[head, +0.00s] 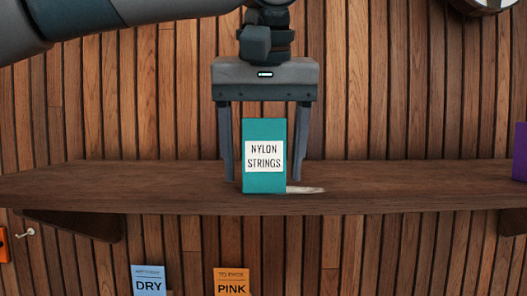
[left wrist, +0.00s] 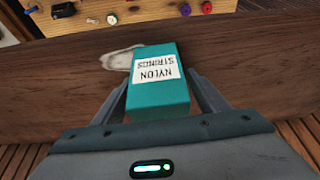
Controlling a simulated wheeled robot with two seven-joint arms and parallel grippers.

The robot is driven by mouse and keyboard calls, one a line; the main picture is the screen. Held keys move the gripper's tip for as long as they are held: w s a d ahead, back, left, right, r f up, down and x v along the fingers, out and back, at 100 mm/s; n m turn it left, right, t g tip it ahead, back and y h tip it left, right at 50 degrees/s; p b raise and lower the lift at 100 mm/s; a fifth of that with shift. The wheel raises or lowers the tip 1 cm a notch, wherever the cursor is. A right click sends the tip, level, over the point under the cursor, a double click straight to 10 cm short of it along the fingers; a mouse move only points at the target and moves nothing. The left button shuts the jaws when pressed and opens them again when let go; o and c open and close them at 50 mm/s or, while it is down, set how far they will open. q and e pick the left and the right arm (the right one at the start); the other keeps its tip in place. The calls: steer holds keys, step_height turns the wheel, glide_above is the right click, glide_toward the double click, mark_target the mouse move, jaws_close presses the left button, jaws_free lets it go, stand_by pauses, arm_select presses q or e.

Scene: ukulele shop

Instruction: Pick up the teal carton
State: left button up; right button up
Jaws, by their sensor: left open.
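The teal carton (head: 264,182) stands upright on the wooden shelf (head: 120,180), with a white label reading "NYLON STRINGS". My left gripper (head: 260,172) comes down from above and is open, with one finger on each side of the carton. In the head view a gap shows on both sides, and the carton stands in front of part of the space between the fingers. In the left wrist view the carton (left wrist: 158,88) also lies between the fingers of the left gripper (left wrist: 163,90). My right gripper is not in view.
A pale patch (head: 306,190) marks the shelf beside the carton. A purple box (head: 520,152) stands at the shelf's right end. Below the shelf are a blue "DRY" card (head: 148,281) and an orange "PINK" card (head: 231,282). A slatted wood wall (head: 400,90) is behind.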

mark_target(263, 134)
arm_select(q)
steer(key=shift+c, duration=0.7)
steer(key=c, duration=1)
steer(key=shift+c, duration=0.2)
steer(key=shift+r, duration=0.15)
steer(key=shift+r+b, duration=0.4)
steer(key=shift+r, duration=0.35)
step_height(263, 134, up, 2)
steer(key=shift+r+b, duration=0.1)
steer(key=shift+b, duration=0.2)
steer(key=s+d+r, duration=0.5)
steer(key=d+r, duration=0.2)
steer(key=d, duration=0.3)
steer(key=shift+s+d, duration=0.15)
steer(key=shift+d, duration=0.1)
